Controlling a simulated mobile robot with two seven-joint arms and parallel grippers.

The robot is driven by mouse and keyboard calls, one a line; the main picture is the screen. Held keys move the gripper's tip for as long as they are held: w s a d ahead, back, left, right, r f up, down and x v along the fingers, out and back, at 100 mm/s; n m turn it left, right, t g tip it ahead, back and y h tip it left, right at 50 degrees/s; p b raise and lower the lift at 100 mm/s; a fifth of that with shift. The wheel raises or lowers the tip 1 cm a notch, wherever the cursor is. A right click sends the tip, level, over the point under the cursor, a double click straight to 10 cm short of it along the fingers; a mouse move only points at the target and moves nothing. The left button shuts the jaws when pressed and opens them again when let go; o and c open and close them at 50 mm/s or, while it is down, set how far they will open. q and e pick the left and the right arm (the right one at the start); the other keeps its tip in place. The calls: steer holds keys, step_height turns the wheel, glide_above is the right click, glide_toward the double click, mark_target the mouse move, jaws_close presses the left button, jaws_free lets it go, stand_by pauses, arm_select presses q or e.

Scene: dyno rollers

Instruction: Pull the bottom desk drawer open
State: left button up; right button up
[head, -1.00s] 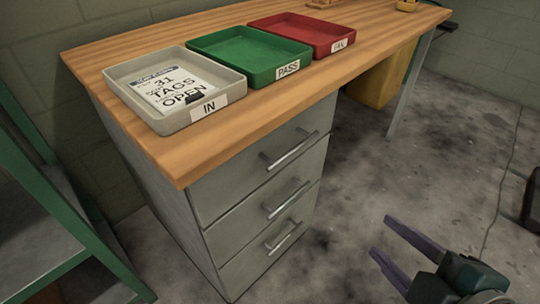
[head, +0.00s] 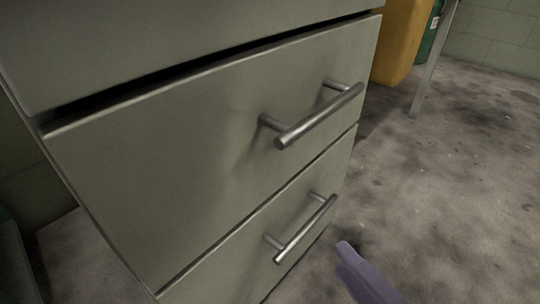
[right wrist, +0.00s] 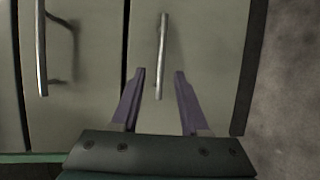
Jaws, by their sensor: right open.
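The bottom drawer (head: 235,265) of the grey metal desk is the lowest front in the head view and looks shut. Its silver bar handle (head: 306,232) faces the right side of the picture. My right gripper (head: 350,258) is open, near this handle and to its lower right; only part of it shows. In the right wrist view the bottom handle (right wrist: 162,50) lies between the two purple fingers (right wrist: 159,72), in line with the gap. I cannot tell how far ahead of the fingertips it is. My left gripper is not in view.
The middle drawer (head: 190,150) with its handle (head: 318,115) is just above; its handle also shows in the right wrist view (right wrist: 41,60). A yellow container (head: 400,40) and a desk leg (head: 435,60) stand behind. The concrete floor (head: 440,180) right of the drawers is clear.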

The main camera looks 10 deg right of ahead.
mark_target(311, 228)
steer(key=b+x, duration=0.5)
steer(key=x, duration=0.4)
steer(key=shift+w+a+f, duration=0.2)
steer(key=shift+w, duration=0.05)
steer(key=c, duration=0.6)
jaws_close()
steer(key=shift+r, duration=0.1)
stand_by(0.4)
